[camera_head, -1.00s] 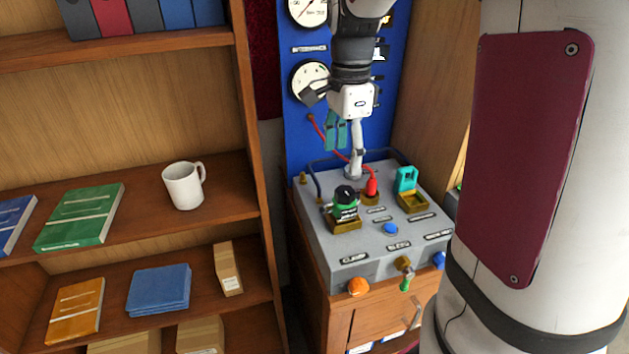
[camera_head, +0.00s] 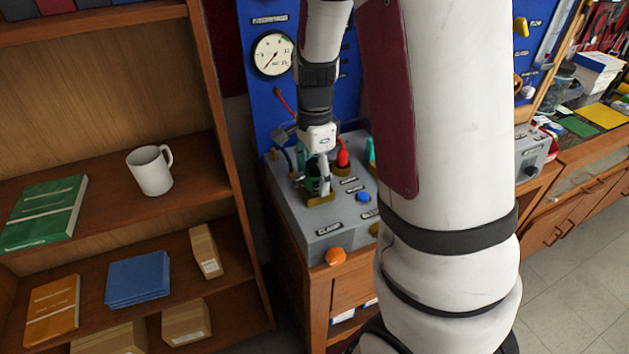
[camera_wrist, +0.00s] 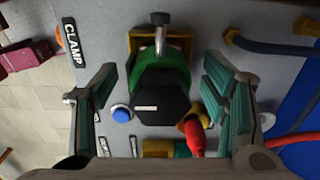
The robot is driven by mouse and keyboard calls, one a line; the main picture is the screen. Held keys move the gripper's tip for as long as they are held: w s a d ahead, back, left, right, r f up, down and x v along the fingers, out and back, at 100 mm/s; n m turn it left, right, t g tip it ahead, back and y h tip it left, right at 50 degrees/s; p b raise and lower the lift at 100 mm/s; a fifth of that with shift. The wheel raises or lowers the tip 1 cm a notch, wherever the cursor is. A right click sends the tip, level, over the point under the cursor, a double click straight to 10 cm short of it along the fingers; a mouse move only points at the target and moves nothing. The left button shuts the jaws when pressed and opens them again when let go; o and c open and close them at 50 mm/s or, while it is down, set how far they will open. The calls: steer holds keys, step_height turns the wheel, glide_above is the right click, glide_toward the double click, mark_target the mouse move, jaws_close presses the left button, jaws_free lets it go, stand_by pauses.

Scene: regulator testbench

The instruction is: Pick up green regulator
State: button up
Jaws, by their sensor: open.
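The green regulator (camera_wrist: 168,77) with a dark hexagonal top sits in its brass-coloured holder (camera_wrist: 185,42) on the grey bench, near the middle of the wrist view. In the head view the regulator (camera_head: 313,184) is partly hidden behind my gripper (camera_head: 322,182). In the wrist view my gripper (camera_wrist: 160,80) is open, with one teal-padded finger on each side of the regulator and a visible gap on both sides. I cannot tell how deep the fingertips reach beside it.
A blue button (camera_wrist: 122,113) is near the left finger. The bench carries an orange knob (camera_head: 335,256) at its front. A wooden shelf (camera_head: 228,160) stands to the left.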

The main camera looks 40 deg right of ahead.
steer(key=shift+f, duration=0.5)
jaws_close()
steer(key=shift+r, duration=0.15)
